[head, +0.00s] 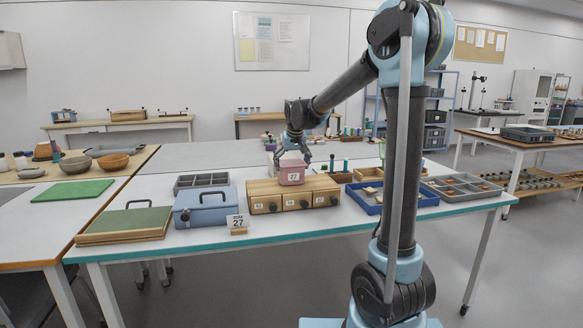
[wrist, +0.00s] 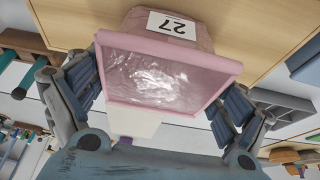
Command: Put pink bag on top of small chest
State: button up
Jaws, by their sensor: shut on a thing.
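My gripper (head: 292,150) is shut on the bag from above; the wrist view shows my gripper's (wrist: 158,98) fingers on both sides. I cannot tell whether the bag's underside touches the chest.
A blue box (head: 200,210) with a handle and a 27 sign (head: 237,222) stand left of the chest. A blue tray (head: 372,206) lies to its right, with a grey divided tray (head: 460,190) beyond. A green-topped case (head: 125,222) lies at far left.

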jog(key=shift+f, duration=0.1)
jog(key=o, duration=1.1)
jog(key=shift+c, duration=0.2)
jog(key=v, duration=1.2)
jog(key=shift+s, duration=0.1)
jog(key=s+d+f+m, duration=0.1)
jog(key=s+d+f, duration=0.4)
jog(key=s+d, duration=0.3)
jog(key=s+d+f+g+h, duration=0.1)
jog(key=s+d+f, duration=0.4)
jog(key=s, duration=0.5)
jog(key=s+d+f+m, duration=0.1)
jog(key=s+d+f, duration=0.4)
jog(key=s+d, duration=0.3)
jog(key=s+d+f+m+g, duration=0.1)
jog(key=s+d+f, duration=0.1)
jog(key=s+f, duration=0.8)
jog(key=shift+s, duration=0.35)
jog(key=shift+d, duration=0.15)
